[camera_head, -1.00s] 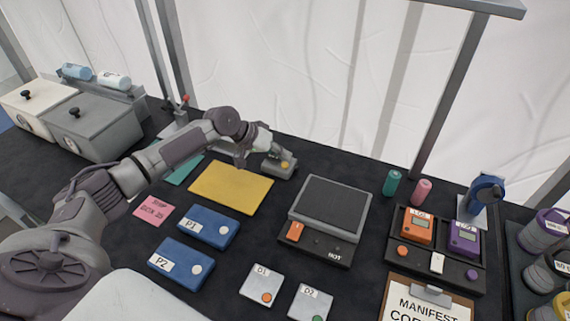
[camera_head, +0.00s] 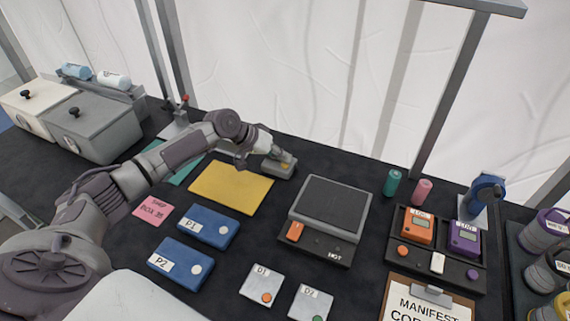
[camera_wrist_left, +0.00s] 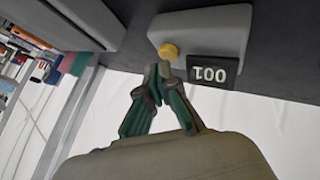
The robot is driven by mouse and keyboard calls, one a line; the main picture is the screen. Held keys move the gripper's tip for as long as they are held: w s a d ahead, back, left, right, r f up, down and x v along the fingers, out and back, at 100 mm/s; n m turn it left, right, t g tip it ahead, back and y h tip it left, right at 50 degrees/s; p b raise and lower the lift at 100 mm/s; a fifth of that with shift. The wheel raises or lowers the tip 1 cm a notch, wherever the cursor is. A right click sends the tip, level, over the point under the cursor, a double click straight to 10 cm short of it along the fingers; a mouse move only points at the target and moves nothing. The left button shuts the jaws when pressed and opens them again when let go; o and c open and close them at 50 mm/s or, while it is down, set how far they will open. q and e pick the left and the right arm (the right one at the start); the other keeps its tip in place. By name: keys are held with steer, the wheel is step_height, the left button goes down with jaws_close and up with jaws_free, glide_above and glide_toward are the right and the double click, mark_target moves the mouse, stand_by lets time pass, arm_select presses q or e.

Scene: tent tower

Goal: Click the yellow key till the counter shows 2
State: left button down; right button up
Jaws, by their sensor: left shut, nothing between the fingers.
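The yellow key (camera_wrist_left: 168,51) sits on a grey counter box (camera_wrist_left: 215,32). In the left wrist view the box's dark display (camera_wrist_left: 214,70) is upside down and appears to read 001. In the head view the gripper (camera_head: 271,153) is at the box. My right gripper is not in view.
A yellow mat (camera_head: 228,188) lies in front of the box. A grey-topped hot plate (camera_head: 331,204) stands to the right. Blue boxes P1 (camera_head: 208,226) and P2 (camera_head: 181,263) lie nearer.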

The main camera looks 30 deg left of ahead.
mark_target(283, 164)
arm_select(q)
steer(key=shift+f, duration=0.55)
stand_by(0.7)
steer(key=shift+r+p, duration=0.6)
steer(key=shift+r, duration=0.35)
step_height(283, 164, up, 5)
steer(key=p, duration=0.4)
stand_by(0.6)
